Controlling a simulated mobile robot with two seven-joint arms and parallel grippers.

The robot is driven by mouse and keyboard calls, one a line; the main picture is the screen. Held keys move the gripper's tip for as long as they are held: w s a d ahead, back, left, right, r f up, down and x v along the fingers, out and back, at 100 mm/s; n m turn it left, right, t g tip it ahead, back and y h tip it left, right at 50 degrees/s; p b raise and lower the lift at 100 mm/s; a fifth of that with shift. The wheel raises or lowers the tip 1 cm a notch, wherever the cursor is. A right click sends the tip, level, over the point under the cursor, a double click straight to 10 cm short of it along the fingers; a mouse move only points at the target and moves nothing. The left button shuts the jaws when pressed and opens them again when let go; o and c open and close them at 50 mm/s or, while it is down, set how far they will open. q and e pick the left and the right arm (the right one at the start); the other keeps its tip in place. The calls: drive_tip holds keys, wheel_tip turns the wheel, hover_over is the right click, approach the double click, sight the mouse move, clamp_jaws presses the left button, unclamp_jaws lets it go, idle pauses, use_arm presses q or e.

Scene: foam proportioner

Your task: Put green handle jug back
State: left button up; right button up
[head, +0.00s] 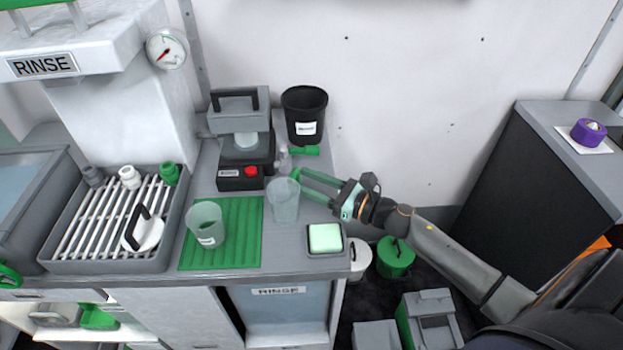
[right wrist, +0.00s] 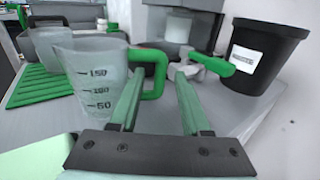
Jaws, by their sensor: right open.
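A clear measuring jug with a green handle (head: 285,202) stands upright on the grey counter, just right of the green ribbed mat (head: 250,255). In the right wrist view the jug (right wrist: 90,88) shows dark volume marks, and its green handle (right wrist: 160,72) faces the gap between my fingers. My right gripper (head: 302,186) is open at the jug's right side; in the right wrist view its green fingers (right wrist: 160,95) point toward the handle. I cannot tell whether they touch it. Another clear jug (head: 205,224) stands on the mat. My left gripper is not in view.
A black bin (head: 304,115) and a small green-handled fitting (head: 305,151) are behind my right gripper. A grey machine with a red button (head: 240,155) stands behind the mat. A green sponge in a tray (head: 325,238) lies in front. A slatted sink (head: 110,220) is left.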

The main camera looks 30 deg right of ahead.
drive_tip(key=shift+r, duration=0.25)
drive_tip(key=shift+s+d+f, duration=0.15)
drive_tip(key=shift+s+f, duration=0.05)
drive_tip(key=shift+s, duration=0.1)
use_arm(q)
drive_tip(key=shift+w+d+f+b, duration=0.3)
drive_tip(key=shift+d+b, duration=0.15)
drive_tip(key=shift+b, duration=0.35)
use_arm(e)
drive_tip(key=v, duration=1.1)
